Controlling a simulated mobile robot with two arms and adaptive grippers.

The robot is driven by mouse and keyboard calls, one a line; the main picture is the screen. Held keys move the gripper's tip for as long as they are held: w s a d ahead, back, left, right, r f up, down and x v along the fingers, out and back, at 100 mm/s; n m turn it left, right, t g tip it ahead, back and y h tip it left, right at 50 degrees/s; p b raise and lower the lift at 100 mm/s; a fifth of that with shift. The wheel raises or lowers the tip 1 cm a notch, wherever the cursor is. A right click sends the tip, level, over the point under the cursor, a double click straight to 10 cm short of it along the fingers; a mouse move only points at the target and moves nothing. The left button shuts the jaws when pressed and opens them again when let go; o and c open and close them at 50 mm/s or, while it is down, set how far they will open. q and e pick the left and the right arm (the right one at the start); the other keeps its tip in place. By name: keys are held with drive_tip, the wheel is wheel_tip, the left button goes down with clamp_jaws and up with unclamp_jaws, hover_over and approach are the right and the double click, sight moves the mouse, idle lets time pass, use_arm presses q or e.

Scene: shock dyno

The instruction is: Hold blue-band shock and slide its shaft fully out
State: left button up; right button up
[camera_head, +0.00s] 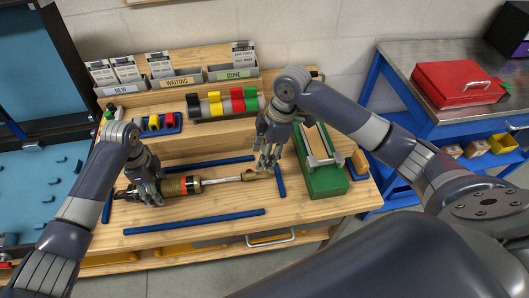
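A shock absorber (173,186) lies across the workbench with its dark body at the left and its bright shaft (220,180) reaching right. A red and yellow band shows on the body; I cannot make out a blue band. The shaft is extended, and its brass-coloured end piece (250,175) is at the right. My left gripper (150,196) is around the left part of the body and seems closed on it, hiding that part. My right gripper (269,166) points down just beside the shaft's right end. I cannot tell whether its fingers touch the end piece.
Blue rails (195,222) lie in front of, behind and right of the shock. A green fixture (325,180) stands at the right of the bench. Behind are a rack of coloured parts (222,104) and NEW, WAITING and DONE bins (176,82). A red toolbox (462,82) sits on another table.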

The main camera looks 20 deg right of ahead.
use_arm(q)
drive_tip(key=shift+w+a+r, duration=0.1)
drive_tip(key=shift+r, duration=0.1)
drive_tip(key=shift+r, duration=0.25)
wheel_tip(320, 180, up, 11)
idle(0.3)
idle(0.5)
